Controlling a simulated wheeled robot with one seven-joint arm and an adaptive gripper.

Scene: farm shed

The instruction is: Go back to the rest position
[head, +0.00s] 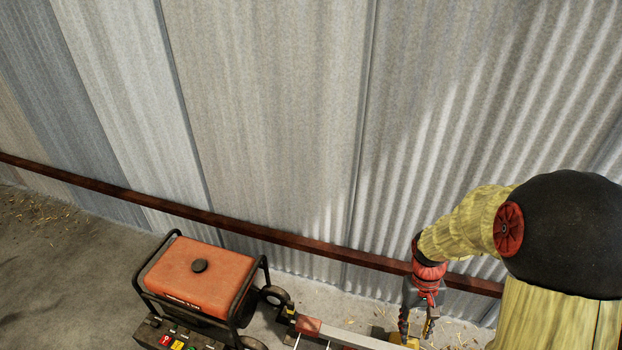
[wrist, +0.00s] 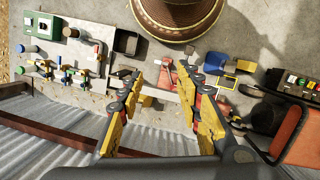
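My gripper (head: 418,322) hangs at the lower right of the head view, pointing down close to the corrugated wall. In the wrist view my gripper (wrist: 170,85) has its two yellow-and-black fingers well apart. I see nothing held between them. A pale bar with a red part (wrist: 180,85) lies beyond the fingertips, apparently lower down. In the head view the fingertips are near the bottom edge, by a small yellow piece, and I cannot tell whether they touch it.
An orange generator (head: 200,278) in a black frame stands left of my gripper. A rusty rail (head: 240,232) runs along the corrugated wall (head: 280,120). The wrist view shows a valve board (wrist: 75,50), a round brown drum (wrist: 178,12) and a blue container (wrist: 214,62).

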